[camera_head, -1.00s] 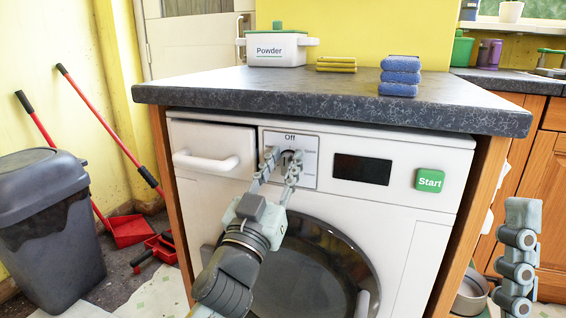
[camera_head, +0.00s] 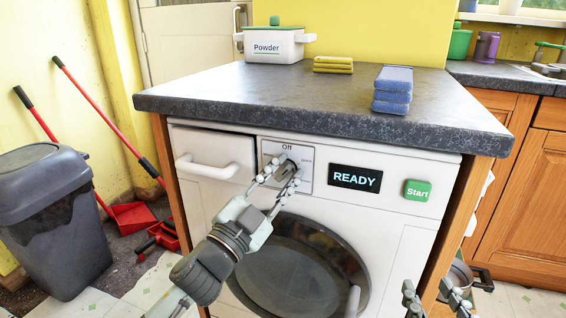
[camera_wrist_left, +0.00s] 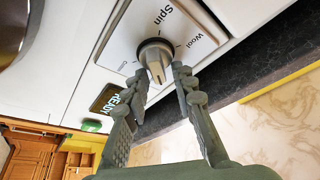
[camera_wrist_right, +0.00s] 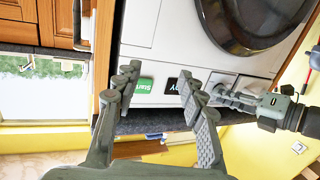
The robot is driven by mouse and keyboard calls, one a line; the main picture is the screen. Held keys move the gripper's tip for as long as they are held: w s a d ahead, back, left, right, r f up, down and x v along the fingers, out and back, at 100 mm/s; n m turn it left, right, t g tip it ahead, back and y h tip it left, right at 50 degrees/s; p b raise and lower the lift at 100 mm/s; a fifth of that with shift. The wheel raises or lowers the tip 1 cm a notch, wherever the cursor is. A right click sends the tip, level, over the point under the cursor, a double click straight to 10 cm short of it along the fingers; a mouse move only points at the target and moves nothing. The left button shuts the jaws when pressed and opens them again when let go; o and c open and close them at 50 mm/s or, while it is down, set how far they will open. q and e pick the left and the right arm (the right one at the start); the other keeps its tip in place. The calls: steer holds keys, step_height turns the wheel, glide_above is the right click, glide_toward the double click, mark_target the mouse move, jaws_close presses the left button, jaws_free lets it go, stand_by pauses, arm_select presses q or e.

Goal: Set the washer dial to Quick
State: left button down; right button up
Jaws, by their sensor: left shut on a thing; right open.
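The washer (camera_head: 225,230) stands under a dark counter. Its round dial sits on a panel below the label "Off". My left gripper (camera_head: 281,174) is at the dial, one finger on each side, shut on its raised grip. The left wrist view shows the dial (camera_wrist_left: 155,52) between the fingertips, with "Spin" and "Wool" printed around it. Another label is too small to read, and the fingers hide part of the panel; I cannot tell the exact setting. The display (camera_head: 355,179) reads "READY". The green Start button (camera_head: 417,190) is right of it. My right gripper (camera_head: 434,294) is open and empty, low at the right.
A "Powder" box (camera_head: 273,45), yellow cloths (camera_head: 333,64) and blue cloths (camera_head: 392,90) lie on the counter (camera_head: 250,95). A grey bin (camera_head: 52,215) and red-handled tools stand at the left.

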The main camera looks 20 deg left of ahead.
arm_select(q)
steer(key=shift+f+m+p, duration=0.1)
steer(key=shift+m+p, duration=0.45)
steer(key=shift+m, duration=0.15)
steer(key=shift+m+g+h+p, duration=0.3)
steer(key=shift+m+g+p, duration=0.1)
steer(key=shift+m+p, duration=0.6)
steer(key=shift+p, duration=0.15)
steer(key=shift+f+m+g+p, duration=0.15)
steer(key=shift+m+g+p, duration=0.25)
steer(key=shift+m+p, duration=0.2)
steer(key=shift+f, duration=0.1)
arm_select(e)
steer(key=s+d+f+m+g+h, duration=0.2)
steer(key=s+d+f+g+h, duration=0.4)
steer(key=s+d+f+g, duration=0.6)
steer(key=shift+s+d+f+g+h, duration=0.35)
steer(key=shift+s+d+f, duration=0.75)
steer(key=shift+d+f, duration=1.25)
arm_select(q)
steer(key=c, duration=1.6)
jaws_free()
steer(key=shift+o, duration=0.2)
